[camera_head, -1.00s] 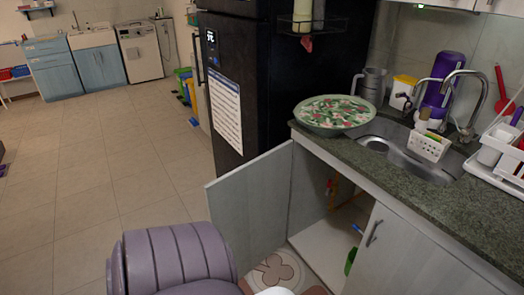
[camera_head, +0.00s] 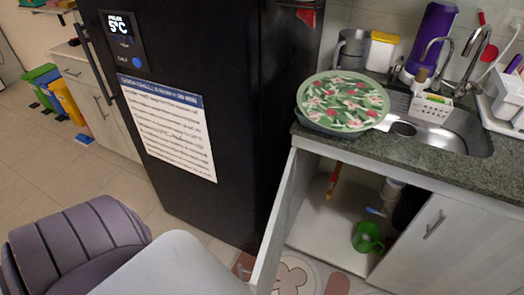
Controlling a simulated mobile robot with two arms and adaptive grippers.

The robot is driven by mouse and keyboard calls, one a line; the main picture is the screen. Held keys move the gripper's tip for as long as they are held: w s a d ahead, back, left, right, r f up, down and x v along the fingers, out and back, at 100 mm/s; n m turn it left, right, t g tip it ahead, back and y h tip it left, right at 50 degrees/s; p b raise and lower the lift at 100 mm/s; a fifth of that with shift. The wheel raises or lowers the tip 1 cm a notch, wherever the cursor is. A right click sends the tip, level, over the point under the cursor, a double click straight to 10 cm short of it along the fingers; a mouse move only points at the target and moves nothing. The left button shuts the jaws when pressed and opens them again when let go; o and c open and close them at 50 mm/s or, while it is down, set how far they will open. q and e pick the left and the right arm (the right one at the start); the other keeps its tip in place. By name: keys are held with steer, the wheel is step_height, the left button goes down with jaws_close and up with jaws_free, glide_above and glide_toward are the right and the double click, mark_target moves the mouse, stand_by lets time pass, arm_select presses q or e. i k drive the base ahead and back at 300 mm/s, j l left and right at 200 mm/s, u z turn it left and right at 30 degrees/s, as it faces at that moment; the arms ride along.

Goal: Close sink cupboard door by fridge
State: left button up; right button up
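The sink cupboard door (camera_head: 278,225) by the fridge stands open. It is seen nearly edge-on, hinged at the cupboard's left side and swung out toward me. The open cupboard (camera_head: 325,225) shows a white floor, pipes and a green container (camera_head: 367,238) inside. The black fridge (camera_head: 215,50) stands left of the door, with a paper sheet on its front. Neither of my grippers shows in the head view, so I cannot see how they stand relative to the door.
The second cupboard door (camera_head: 450,245), right of the opening, is shut. A floral-lidded dish (camera_head: 345,102) sits at the counter's left end, beside the sink (camera_head: 435,135). A purple padded chair (camera_head: 75,245) and a pale surface (camera_head: 165,268) fill the lower left. A patterned mat (camera_head: 300,275) lies below the opening.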

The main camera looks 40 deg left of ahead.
mark_target(261, 282)
steer(key=k+j, duration=0.1)
steer(key=j, duration=0.85)
steer(key=k+j, duration=0.15)
steer(key=j, duration=0.35)
